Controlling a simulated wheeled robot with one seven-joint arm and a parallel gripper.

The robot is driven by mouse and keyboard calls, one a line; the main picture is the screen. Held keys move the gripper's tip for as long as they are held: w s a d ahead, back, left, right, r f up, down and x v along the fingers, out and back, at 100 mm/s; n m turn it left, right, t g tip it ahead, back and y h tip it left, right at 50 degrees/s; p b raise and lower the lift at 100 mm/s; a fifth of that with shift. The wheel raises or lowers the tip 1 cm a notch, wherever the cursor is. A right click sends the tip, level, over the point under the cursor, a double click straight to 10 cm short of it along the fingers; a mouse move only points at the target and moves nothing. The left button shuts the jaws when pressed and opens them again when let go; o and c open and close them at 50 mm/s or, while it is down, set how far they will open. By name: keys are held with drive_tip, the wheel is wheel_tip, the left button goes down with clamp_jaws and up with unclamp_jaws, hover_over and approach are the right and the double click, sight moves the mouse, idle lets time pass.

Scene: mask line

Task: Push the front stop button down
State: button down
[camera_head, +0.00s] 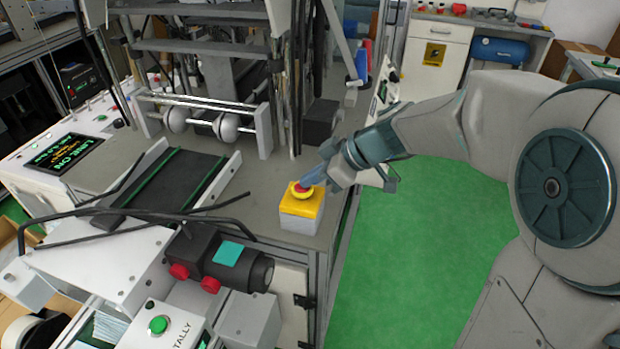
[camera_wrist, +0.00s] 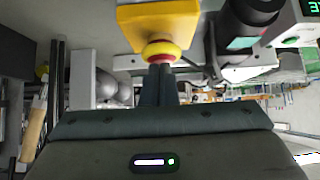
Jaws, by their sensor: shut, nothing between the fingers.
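The front stop button (camera_head: 302,190) is a red cap with a yellow ring on a yellow-topped grey box (camera_head: 300,212) at the front right corner of the machine table. In the wrist view the button (camera_wrist: 161,50) shows at the top middle, on the yellow box face (camera_wrist: 158,22). My gripper (camera_head: 311,180) is shut and empty. Its fingertips (camera_wrist: 160,68) are at the red cap and overlap it in both views. Contact looks likely, but I cannot tell whether the cap is pressed in. The fingers hide part of the cap.
A dark motor with red knobs (camera_head: 207,262) stands left of and below the button box. A conveyor belt (camera_head: 165,185) lies to the left. A green button (camera_head: 158,324) is on the front panel. Green floor (camera_head: 430,240) is clear to the right.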

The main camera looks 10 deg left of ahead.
drive_tip(key=shift+s+d+f, duration=0.15)
drive_tip(key=shift+s+f, duration=0.05)
drive_tip(key=shift+f, duration=0.45)
drive_tip(key=r, duration=0.1)
drive_tip(key=r+p, duration=0.1)
drive_tip(key=r, duration=0.3)
drive_tip(key=shift+w, duration=0.25)
drive_tip(key=v, duration=1)
drive_tip(key=shift+r+b, duration=0.2)
drive_tip(key=shift+b, duration=0.1)
drive_tip(key=s+d+f+m+h+p, duration=0.2)
drive_tip(key=s+d+f+m+h, duration=0.2)
drive_tip(key=s+d+m, duration=0.3)
drive_tip(key=s+d+f+m+t+h+p, duration=0.1)
drive_tip(key=s+d+f+m+h, duration=0.3)
drive_tip(key=m, duration=0.5)
drive_tip(key=shift+s+d+f+h+p, duration=0.4)
drive_tip(key=shift+s+d+p, duration=0.45)
drive_tip(key=shift+s+d, duration=0.6)
drive_tip(key=shift+a+r, duration=0.1)
